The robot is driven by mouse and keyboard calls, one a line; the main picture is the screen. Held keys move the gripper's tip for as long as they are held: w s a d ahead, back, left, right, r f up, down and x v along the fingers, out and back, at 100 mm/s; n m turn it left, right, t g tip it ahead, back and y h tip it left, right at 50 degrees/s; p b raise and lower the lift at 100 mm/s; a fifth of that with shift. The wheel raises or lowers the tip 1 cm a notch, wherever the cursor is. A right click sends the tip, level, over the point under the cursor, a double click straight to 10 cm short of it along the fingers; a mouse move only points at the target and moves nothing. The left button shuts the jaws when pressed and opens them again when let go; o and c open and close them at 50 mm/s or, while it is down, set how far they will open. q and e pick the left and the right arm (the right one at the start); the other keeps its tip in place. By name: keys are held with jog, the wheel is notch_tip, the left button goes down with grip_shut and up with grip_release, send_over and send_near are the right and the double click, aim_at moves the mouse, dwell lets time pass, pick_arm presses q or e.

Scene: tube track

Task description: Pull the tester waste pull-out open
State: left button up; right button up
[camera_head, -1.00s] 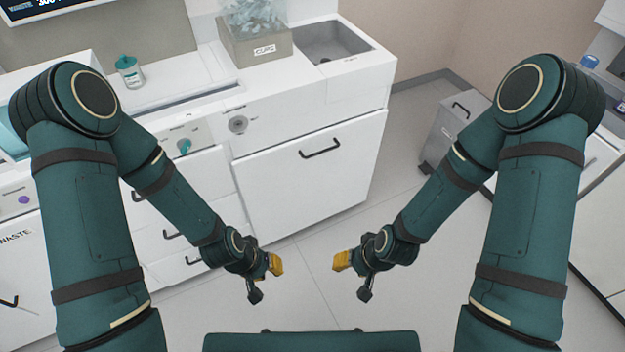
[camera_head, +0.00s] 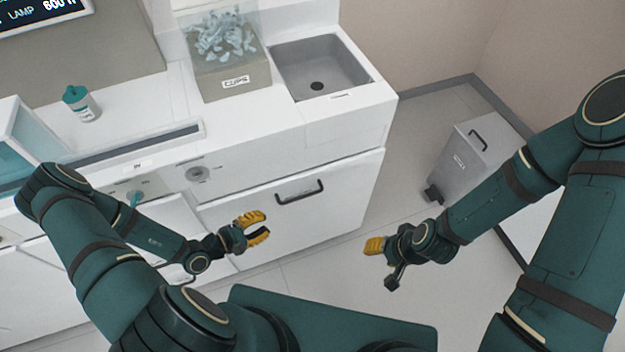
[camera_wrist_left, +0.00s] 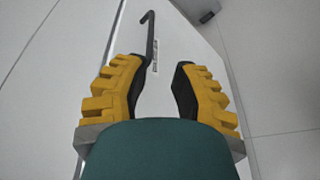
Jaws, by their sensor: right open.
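A white front panel (camera_head: 335,205) with a dark bar handle (camera_head: 299,191) is under the sink counter and looks closed. No readable label shows on it in the head view, so I cannot tell if it is the tester waste pull-out. My left gripper (camera_head: 262,227) is open and empty, in front of this panel, below and left of the handle. In the left wrist view its yellow fingers (camera_wrist_left: 158,92) are apart, with a dark handle (camera_wrist_left: 149,40) beyond the fingertips and a small unreadable label beside it. My right gripper (camera_head: 367,246) is open and empty above the floor.
A grey bin (camera_head: 468,165) with a handle and pedal stands on the floor to the right. The floor (camera_head: 325,285) before the panel is clear.

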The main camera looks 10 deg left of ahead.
aim_at(295, 199)
pick_arm(q)
jog(key=shift+t+y, duration=0.4)
jog(key=x, duration=0.4)
jog(key=b+x, duration=0.1)
jog(key=x, duration=0.4)
jog(key=w+a+b+x, duration=0.1)
jog(key=x, duration=0.3)
jog(key=shift+w+d+f, duration=0.1)
jog(key=shift+w+f, duration=0.1)
jog(key=shift+w, duration=0.05)
jog(key=shift+c, duration=0.3)
jog(key=shift+n, duration=0.3)
grip_shut()
